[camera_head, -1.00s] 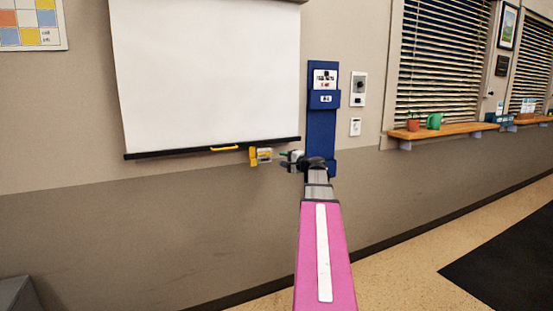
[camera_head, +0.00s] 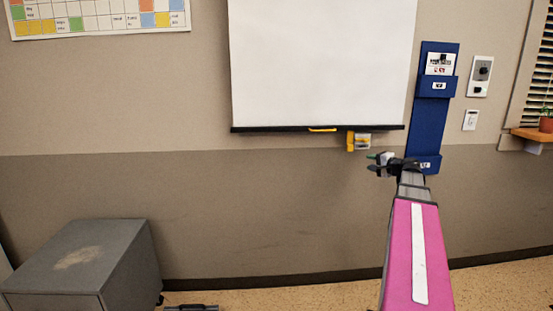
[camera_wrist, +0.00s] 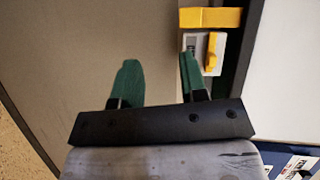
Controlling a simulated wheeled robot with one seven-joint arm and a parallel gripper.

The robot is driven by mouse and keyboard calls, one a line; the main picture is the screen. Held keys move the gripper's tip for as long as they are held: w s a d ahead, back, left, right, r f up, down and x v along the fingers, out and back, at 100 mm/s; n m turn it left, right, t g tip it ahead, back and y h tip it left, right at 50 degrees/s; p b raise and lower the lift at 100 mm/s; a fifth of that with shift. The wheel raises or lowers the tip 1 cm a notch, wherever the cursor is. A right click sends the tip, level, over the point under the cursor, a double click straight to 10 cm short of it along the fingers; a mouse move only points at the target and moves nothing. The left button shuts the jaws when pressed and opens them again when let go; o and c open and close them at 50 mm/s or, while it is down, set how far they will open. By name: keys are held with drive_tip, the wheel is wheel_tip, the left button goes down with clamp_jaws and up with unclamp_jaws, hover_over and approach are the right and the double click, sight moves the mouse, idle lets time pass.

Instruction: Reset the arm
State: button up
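My gripper (camera_wrist: 157,80) shows in the wrist view with its two green fingers apart and nothing between them. In the head view my gripper (camera_head: 372,162) is small, at the end of my outstretched pink arm, in front of the wall below the projection screen. A yellow and white wall fixture (camera_wrist: 211,45) is close to the right finger in the wrist view. I cannot tell whether they touch. The same fixture (camera_head: 358,141) shows in the head view under the screen's lower bar, just above and left of my gripper.
A blue wall holder (camera_head: 431,110) hangs just behind and right of my gripper. The white screen (camera_head: 322,62) hangs above left. A grey cabinet (camera_head: 85,262) stands at lower left. A wooden shelf (camera_head: 536,134) with a plant is at right. The wall between cabinet and arm is bare.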

drive_tip(key=s+a+f+n+g, duration=0.4)
drive_tip(key=a+f+g, duration=0.1)
drive_tip(key=a+f, duration=0.75)
drive_tip(key=s+a+f+n+g+h, duration=0.3)
drive_tip(key=s+a+f, duration=0.3)
drive_tip(key=s+f, duration=0.4)
drive_tip(key=s+a+f+n+g+h, duration=0.4)
drive_tip(key=s+a+f+g, duration=0.2)
drive_tip(key=s+f, duration=0.4)
drive_tip(key=shift+s+a+f+n+h, duration=0.3)
drive_tip(key=shift+a+f+h, duration=0.1)
drive_tip(key=shift+a+f, duration=0.4)
